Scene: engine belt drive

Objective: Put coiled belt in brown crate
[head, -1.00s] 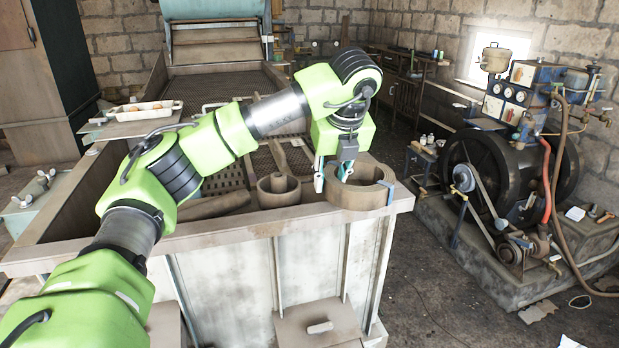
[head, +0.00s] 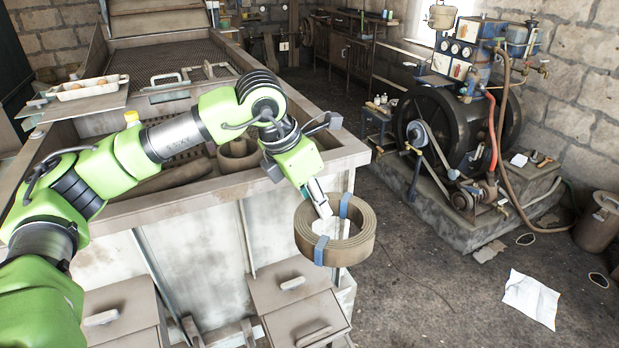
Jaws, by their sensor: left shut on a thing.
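The coiled belt (head: 352,252) is a thick tan-brown ring with blue bands around it. It hangs slightly tilted beyond the right front corner of the large metal bench, above floor level. My left gripper (head: 323,207) points down and is shut on the far-left part of the ring's wall; the fingertips are partly hidden. No open brown crate can be made out for certain. My right gripper is not in view.
Metal boxes with handles (head: 292,283) jut from the bench front below the belt. An engine (head: 455,125) stands on a plinth at right. A white sheet (head: 530,298) and a brown bucket (head: 600,228) are on the floor. The floor between is mostly clear.

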